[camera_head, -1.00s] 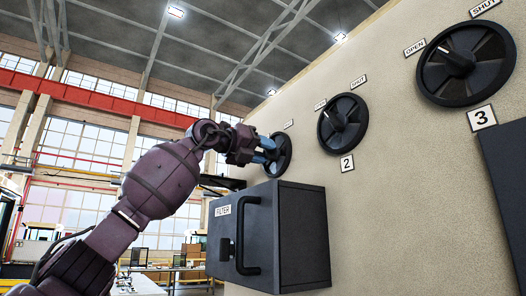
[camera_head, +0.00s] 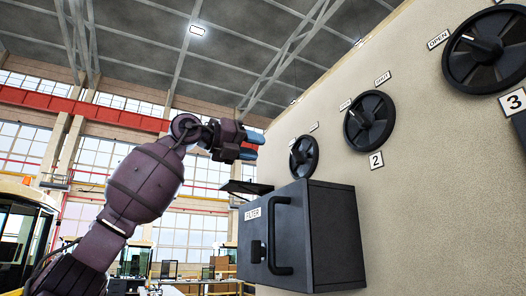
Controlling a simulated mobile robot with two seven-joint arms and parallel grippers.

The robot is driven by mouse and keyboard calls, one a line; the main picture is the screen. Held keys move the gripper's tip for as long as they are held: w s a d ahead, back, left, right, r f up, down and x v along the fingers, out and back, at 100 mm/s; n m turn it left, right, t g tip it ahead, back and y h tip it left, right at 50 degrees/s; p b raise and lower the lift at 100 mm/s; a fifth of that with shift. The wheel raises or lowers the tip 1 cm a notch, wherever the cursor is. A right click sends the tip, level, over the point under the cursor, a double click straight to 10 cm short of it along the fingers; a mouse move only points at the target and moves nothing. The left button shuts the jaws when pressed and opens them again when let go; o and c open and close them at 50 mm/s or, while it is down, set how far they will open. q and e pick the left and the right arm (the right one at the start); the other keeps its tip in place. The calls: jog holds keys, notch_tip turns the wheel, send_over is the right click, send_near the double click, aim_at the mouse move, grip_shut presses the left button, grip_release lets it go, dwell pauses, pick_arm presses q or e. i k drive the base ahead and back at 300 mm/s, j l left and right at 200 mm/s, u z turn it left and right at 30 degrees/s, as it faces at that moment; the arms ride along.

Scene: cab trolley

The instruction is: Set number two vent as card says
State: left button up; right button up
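The number two vent (camera_head: 370,122) is a round black dial with spokes and a knob on the beige wall. The number 2 label (camera_head: 376,160) is below it. Two small labels sit above it; the right one (camera_head: 382,79) seems to read SHUT and the left one (camera_head: 345,104) is too small to read surely. A pale pointer mark on its knob points to the upper left. No card is clearly readable. My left gripper (camera_head: 256,146) is in the air left of the leftmost vent, apart from it, its blue fingertips pointing right. My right gripper is not in view.
Another vent (camera_head: 303,157) is left of number two, and vent three (camera_head: 487,50) is at the upper right. A dark FILTER box (camera_head: 333,232) with a handle juts from the wall below the left vents.

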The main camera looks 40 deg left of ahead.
aim_at(366, 120)
jog(key=k+j, duration=0.3)
jog(key=k, duration=0.15)
jog(key=k+j, duration=0.25)
jog(key=k, duration=0.2)
